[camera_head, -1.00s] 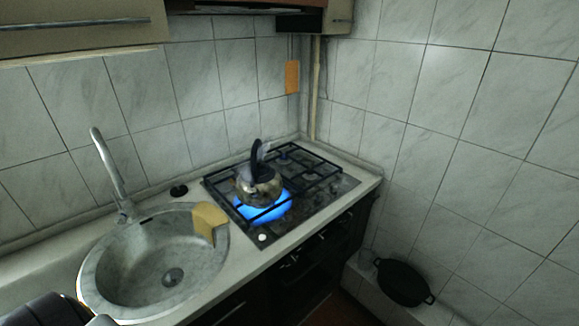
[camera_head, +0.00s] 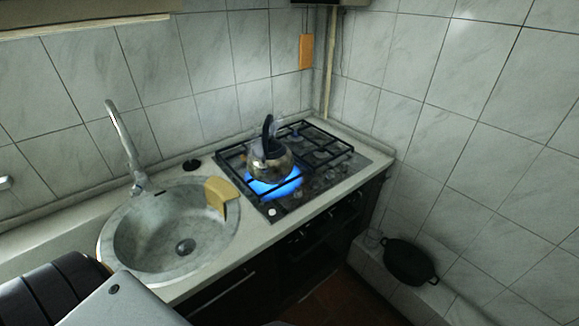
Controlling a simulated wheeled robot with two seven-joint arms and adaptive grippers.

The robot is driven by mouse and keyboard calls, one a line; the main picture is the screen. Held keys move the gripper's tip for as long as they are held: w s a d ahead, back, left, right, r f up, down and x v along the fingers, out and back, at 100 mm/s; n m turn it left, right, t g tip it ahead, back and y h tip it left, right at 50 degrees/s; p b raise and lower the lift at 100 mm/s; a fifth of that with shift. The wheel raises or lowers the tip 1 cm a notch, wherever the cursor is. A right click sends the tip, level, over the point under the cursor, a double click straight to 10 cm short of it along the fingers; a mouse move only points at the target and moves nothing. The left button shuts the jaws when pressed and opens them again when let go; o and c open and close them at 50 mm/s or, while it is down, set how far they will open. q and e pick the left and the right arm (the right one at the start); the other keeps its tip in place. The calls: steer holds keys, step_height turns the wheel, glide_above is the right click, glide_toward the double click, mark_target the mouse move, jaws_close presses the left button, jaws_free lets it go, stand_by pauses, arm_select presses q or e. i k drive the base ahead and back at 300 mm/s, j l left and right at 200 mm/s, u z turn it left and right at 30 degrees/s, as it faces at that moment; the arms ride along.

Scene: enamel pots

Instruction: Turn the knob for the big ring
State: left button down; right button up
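A black gas hob (camera_head: 341,171) is set in the counter to the right of the sink. A shiny kettle (camera_head: 270,163) with a black handle stands on its front left ring, over a wide blue flame (camera_head: 262,187). A small white round thing (camera_head: 272,212) sits at the hob's front left corner. Several dark knobs seem to lie along the hob's right front part, too small and dim to tell apart. My arm shows at the bottom left, away from the hob. Neither gripper is in view.
A round stone sink (camera_head: 137,262) with a tall tap (camera_head: 124,146) is left of the hob. A yellow sponge-like piece (camera_head: 218,195) rests on its rim. A black pot (camera_head: 409,262) is on a low tiled ledge at the right. Tiled walls close the back and right.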

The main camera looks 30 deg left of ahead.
mark_target(314, 185)
steer(key=i, duration=0.95)
